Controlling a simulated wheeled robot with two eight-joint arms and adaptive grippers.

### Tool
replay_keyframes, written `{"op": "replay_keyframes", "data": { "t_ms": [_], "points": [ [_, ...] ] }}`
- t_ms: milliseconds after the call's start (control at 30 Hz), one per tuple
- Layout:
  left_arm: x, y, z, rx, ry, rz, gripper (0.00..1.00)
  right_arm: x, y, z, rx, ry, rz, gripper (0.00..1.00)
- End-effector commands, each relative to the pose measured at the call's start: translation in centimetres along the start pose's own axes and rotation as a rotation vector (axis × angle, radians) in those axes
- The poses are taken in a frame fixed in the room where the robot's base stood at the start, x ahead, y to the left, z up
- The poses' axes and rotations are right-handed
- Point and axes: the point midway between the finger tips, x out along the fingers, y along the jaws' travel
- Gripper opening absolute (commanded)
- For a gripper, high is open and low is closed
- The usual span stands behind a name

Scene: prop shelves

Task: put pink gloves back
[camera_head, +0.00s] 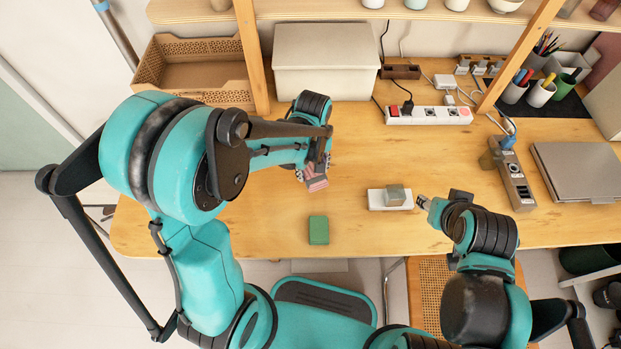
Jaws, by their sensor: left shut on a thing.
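The pink gloves (317,183) show as a small pink bundle at the end of my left arm, over the middle of the wooden desk (260,215). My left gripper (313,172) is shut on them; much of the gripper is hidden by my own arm. I cannot tell whether the gloves touch the desk. My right gripper (424,203) is near the front edge of the desk, right of a white box. It is small in the view, and its jaws cannot be made out.
A green block (318,230) lies near the front edge. A white box (377,200) carries a grey-green cube (395,195). Behind stand a woven tray (200,85), a lidded white bin (325,75) and power strips (440,115). A laptop (580,170) lies right.

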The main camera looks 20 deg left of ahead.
Motion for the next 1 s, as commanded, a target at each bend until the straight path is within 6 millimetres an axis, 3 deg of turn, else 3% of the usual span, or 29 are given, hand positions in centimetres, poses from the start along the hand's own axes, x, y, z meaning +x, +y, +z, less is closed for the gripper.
{"op": "replay_keyframes", "data": {
  "t_ms": [167, 400, 800, 833, 900, 1000],
  "points": [
    [0.9, -0.4, -0.7, 0.0, 0.0, 0.0, 0.28, 0.4, 0.0, 0.3, 0.0, 0.0, 0.0, 0.4],
    [4.4, -0.3, -0.7, 0.0, 0.0, 0.0, 0.28, 1.9, 0.0, 1.4, 0.0, 0.0, 0.0, 0.4],
    [4.8, -0.3, -0.7, 0.0, 0.0, 0.0, 0.28, 2.1, 0.0, 1.5, 0.0, 0.0, 0.0, 0.4],
    [4.8, -0.3, -0.7, 0.0, 0.0, 0.0, 0.53, 2.1, 0.0, 1.5, 0.0, 0.0, 0.0, 0.4],
    [4.7, -0.3, -0.7, 0.0, 0.0, 0.0, 0.71, 2.1, 0.0, 1.5, 0.0, 0.0, 0.0, 0.4],
    [4.7, -0.3, -0.7, 0.0, 0.0, 0.0, 0.71, 2.0, 0.0, 1.5, 0.0, 0.0, 0.0, 0.4]
  ]
}}
